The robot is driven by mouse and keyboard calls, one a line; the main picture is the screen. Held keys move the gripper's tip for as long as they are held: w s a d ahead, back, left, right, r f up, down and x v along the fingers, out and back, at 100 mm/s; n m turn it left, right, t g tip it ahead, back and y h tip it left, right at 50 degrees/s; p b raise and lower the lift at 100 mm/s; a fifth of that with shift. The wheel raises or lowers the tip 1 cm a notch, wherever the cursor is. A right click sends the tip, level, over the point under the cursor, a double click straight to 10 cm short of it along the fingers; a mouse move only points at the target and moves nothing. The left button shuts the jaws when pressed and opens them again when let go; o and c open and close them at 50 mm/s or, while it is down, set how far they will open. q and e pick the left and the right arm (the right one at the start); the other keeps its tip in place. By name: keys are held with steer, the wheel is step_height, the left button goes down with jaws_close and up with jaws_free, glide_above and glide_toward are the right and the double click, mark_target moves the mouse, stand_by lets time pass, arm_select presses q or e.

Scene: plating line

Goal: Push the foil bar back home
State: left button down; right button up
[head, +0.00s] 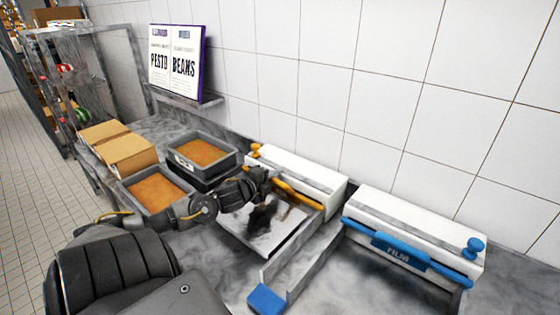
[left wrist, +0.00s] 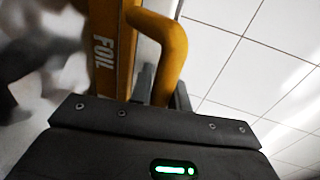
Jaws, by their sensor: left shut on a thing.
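The foil bar (head: 300,196) is orange and lies along the front of a white dispenser (head: 300,170) against the wall. In the left wrist view the bar (left wrist: 103,50), lettered FOIL, and its curved orange handle (left wrist: 172,50) fill the space just ahead of my gripper. My left gripper (head: 264,179) is at the left part of the bar and is shut on its handle. A pale sheet with dark reflections (head: 265,222) lies in front of the dispenser. My right gripper is not in view.
A second white dispenser (head: 415,225) with a blue FILM bar (head: 400,250) stands to the right. Grey tubs with orange-brown food (head: 200,152) and cardboard boxes (head: 118,148) stand left. A shelf holds a PESTO and BEANS card (head: 175,62).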

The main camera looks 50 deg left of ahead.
arm_select(q)
steer(key=shift+r, duration=0.1)
steer(key=c, duration=1.6)
jaws_free()
steer(key=shift+w, duration=0.1)
steer(key=shift+o, duration=1.4)
steer(key=shift+w, duration=0.15)
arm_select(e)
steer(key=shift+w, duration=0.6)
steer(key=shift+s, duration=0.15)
arm_select(q)
steer(key=b+v, duration=0.1)
steer(key=v, duration=1)
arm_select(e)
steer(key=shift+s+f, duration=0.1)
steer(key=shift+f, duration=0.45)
